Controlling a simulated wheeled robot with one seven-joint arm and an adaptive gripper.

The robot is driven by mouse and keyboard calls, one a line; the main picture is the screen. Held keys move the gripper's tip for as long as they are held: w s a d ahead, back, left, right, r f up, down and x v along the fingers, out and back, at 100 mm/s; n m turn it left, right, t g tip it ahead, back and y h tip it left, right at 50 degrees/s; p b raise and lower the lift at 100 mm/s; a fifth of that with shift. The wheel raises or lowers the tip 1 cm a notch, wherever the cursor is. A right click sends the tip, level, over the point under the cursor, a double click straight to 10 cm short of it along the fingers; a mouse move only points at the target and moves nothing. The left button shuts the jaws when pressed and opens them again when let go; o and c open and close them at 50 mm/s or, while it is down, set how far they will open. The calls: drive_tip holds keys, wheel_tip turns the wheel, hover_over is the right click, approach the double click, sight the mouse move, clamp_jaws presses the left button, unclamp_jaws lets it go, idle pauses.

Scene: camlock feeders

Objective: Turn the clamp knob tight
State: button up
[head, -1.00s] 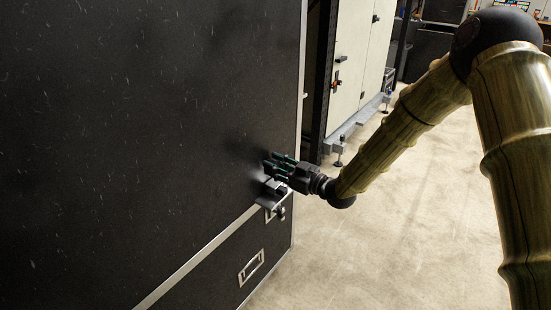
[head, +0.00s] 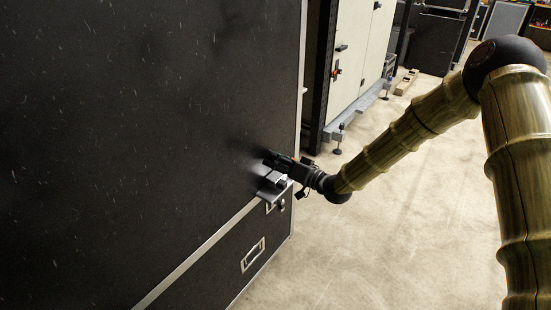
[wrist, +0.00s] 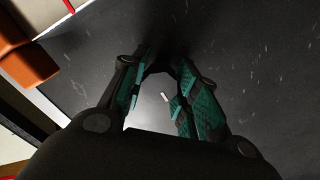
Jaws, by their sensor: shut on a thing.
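My gripper (head: 275,160) is at the right end of the dark panel, just above a grey metal clamp bracket (head: 272,184) on the edge of the case. In the wrist view my gripper (wrist: 160,72) has its teal-padded fingers closed around a dark thing at the tips, which I take to be the clamp knob. The knob is dark against the dark panel and mostly hidden by the fingers, so its outline and angle cannot be told. A small white mark (wrist: 165,98) and a bright grey surface show between the fingers.
The large black speckled panel (head: 130,110) fills the left side. Below its metal-edged seam is a black case with a recessed handle (head: 253,255). A pale cabinet (head: 357,60) stands behind. The floor (head: 400,220) to the right is clear. An orange-brown block (wrist: 25,65) shows in the wrist view.

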drive_tip(key=shift+m, duration=0.6)
drive_tip(key=o, duration=1)
drive_tip(key=v, duration=1.2)
